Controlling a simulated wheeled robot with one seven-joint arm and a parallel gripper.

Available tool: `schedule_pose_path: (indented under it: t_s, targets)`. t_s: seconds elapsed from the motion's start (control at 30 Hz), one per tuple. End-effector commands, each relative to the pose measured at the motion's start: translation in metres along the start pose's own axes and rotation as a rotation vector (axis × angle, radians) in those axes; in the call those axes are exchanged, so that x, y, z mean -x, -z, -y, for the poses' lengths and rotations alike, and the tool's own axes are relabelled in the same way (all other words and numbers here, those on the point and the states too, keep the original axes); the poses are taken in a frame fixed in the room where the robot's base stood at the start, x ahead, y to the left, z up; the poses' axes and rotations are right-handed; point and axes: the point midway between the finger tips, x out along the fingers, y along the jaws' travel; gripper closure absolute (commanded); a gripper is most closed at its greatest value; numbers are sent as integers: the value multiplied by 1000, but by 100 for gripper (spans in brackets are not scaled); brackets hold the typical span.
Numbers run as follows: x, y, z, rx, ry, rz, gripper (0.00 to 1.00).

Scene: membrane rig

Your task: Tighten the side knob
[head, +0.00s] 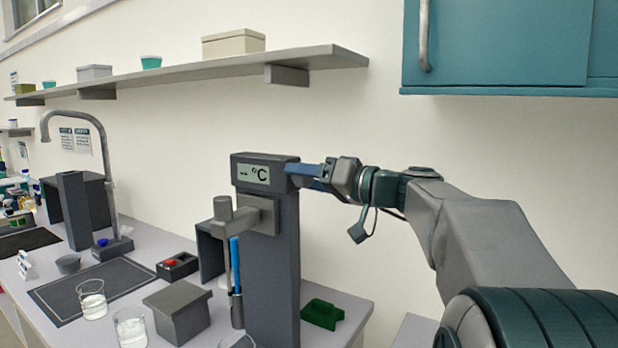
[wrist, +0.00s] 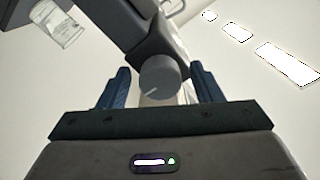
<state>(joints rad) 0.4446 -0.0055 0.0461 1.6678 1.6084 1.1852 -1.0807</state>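The dark grey tower (head: 270,260) stands on the bench with a display reading °C near its top. The side knob (wrist: 160,77) is a round grey cap with a white line mark, seen in the wrist view on the dark tower body (wrist: 150,35). In the head view the knob is hidden behind my gripper. My gripper (head: 303,173) is at the tower's upper right side. In the wrist view, my gripper's (wrist: 161,85) blue fingers are open, one on each side of the knob, with a visible gap on both sides.
A clamp block (head: 258,214) with a blue tube (head: 235,265) is on the tower's front. Beakers (head: 131,328), a grey box (head: 178,311) and a green tray (head: 321,313) stand on the bench. A shelf (head: 200,72) and a teal cupboard (head: 500,45) are above.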

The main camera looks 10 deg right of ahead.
Motion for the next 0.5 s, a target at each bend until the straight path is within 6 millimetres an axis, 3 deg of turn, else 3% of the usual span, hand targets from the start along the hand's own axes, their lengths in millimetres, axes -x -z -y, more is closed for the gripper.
schedule_pose_path:
  t_s: [0.03,0.17,0.5]
  targets:
    - [0,0,0,0,0,0,52]
    - [0,0,0,0,0,0,86]
    - [0,-1,0,-31,0,1,85]
